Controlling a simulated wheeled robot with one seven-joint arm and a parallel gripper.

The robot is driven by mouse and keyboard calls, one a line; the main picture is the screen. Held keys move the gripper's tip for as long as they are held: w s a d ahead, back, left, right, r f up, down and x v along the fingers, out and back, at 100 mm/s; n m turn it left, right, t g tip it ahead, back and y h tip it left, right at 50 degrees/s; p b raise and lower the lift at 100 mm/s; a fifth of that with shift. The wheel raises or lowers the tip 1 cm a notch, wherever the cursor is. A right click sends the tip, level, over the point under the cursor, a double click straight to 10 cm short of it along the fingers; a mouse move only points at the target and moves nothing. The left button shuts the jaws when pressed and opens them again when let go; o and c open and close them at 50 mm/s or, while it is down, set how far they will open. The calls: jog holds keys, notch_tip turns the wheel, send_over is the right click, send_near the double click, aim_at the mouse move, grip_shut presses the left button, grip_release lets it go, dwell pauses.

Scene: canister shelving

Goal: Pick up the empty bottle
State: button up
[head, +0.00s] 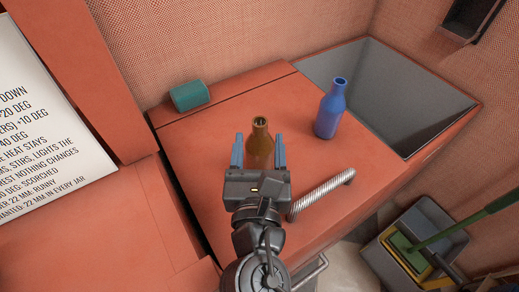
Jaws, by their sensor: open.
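A brown bottle (260,143) with an open, dark mouth stands upright on the orange counter (205,150). A blue bottle (330,108), also upright with an open mouth, stands to its right near the sunken basin. I cannot tell from this view which of them is empty. My gripper (258,152) is open, with one blue-grey finger on each side of the brown bottle in the picture. The gripper body hides the bottle's base, and I cannot tell whether the fingers touch it.
A teal cylinder (190,96) lies at the back left of the counter. A ribbed metal bar (321,194) is right of my gripper. A grey basin (375,85) is sunk at the right. A dustpan (415,240) with a green handle is below right. A printed sign (45,110) stands left.

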aim_at(260, 130)
jog(key=shift+w, duration=2.8)
grip_shut()
